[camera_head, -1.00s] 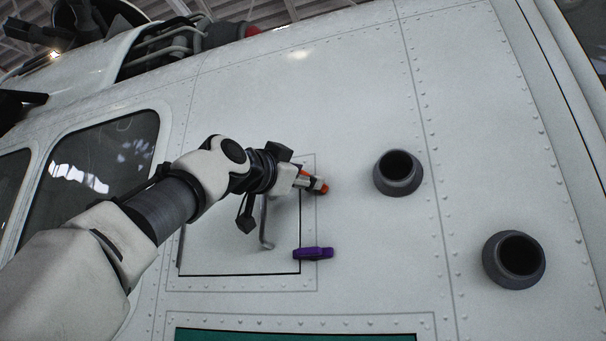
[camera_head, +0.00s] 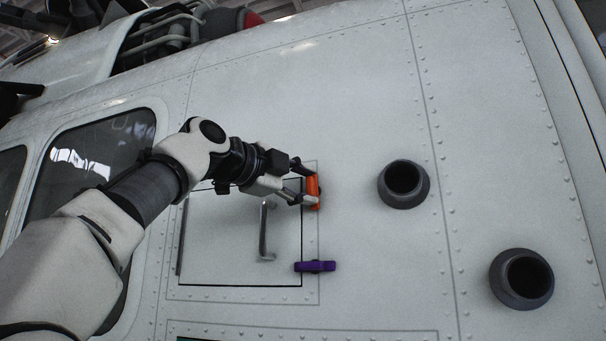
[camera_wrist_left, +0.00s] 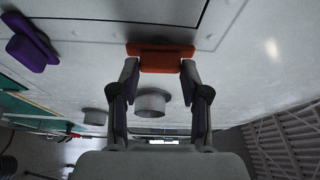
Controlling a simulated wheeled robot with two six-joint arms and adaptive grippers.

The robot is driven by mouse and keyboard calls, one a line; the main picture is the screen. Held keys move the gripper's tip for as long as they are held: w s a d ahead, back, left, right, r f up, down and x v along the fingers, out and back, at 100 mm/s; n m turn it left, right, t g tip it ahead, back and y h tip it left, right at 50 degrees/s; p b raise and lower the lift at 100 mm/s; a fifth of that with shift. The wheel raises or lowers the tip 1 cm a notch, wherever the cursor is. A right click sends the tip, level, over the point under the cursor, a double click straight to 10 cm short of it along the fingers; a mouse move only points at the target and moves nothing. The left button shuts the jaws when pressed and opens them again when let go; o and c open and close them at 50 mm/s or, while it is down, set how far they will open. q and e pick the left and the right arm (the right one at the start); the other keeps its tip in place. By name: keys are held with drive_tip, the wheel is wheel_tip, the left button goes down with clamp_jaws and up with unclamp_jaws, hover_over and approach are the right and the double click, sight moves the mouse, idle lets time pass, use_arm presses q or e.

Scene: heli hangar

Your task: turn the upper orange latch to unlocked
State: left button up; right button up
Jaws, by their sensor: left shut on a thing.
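The upper orange latch (camera_head: 314,190) stands about upright at the right edge of a square panel. My left gripper (camera_head: 310,186) is shut on it, with one finger at its upper end and one at its lower end. In the left wrist view the orange latch (camera_wrist_left: 165,60) lies across between the two fingertips of the left gripper (camera_wrist_left: 159,68). A lower purple latch (camera_head: 316,267) lies level across the panel's right edge; it also shows in the left wrist view (camera_wrist_left: 32,42). My right gripper is in neither view.
The square panel (camera_head: 230,255) is shut and bears a grey bar handle (camera_head: 263,232) left of the latches. Two dark round pipes (camera_head: 404,184) (camera_head: 522,279) stick out of the white riveted hull to the right. A window (camera_head: 100,160) lies behind my arm.

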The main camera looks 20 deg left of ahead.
use_arm(q)
drive_tip(key=shift+s+r+m, duration=0.1)
drive_tip(key=shift+r+m, duration=0.1)
drive_tip(key=shift+m, duration=0.2)
drive_tip(key=o, duration=1.1)
drive_tip(key=shift+o, duration=0.2)
drive_tip(key=shift+w+a+f, duration=0.15)
drive_tip(key=shift+w+f, duration=0.05)
drive_tip(key=shift+w, duration=0.2)
drive_tip(key=shift+s, duration=0.2)
